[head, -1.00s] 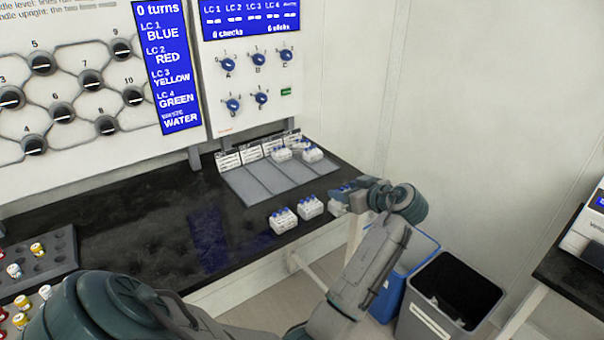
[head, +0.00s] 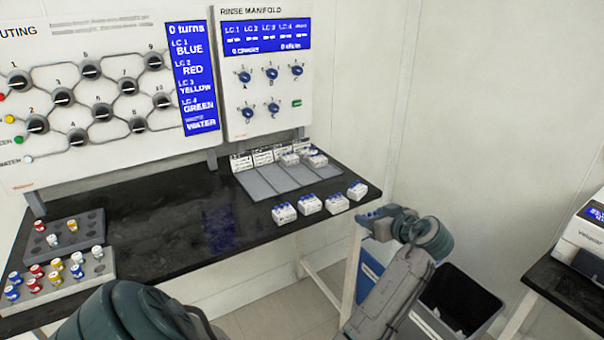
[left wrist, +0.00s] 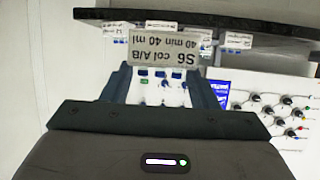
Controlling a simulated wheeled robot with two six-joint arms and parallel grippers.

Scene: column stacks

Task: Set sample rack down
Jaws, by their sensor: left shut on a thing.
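My left gripper (head: 374,216) is just off the front right edge of the black bench (head: 180,243). In the left wrist view, its two fingers (left wrist: 165,100) are shut on a small white sample rack (left wrist: 160,77) with blue caps and an upside-down label reading "S6 col A/B 40 min 40 ml". In the head view the held rack is not clearly told apart from the gripper. Similar racks stand along the bench's front edge: one (head: 284,212), a second (head: 310,203), a third (head: 337,203), a fourth (head: 357,190). My right gripper is not in view.
A grey tray with lanes (head: 258,186) holds a few racks at its back right. Vial holders (head: 60,292) stand at the left. The middle of the bench is clear. A dark bin (head: 470,290) and a blue bin (head: 372,258) stand below, right.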

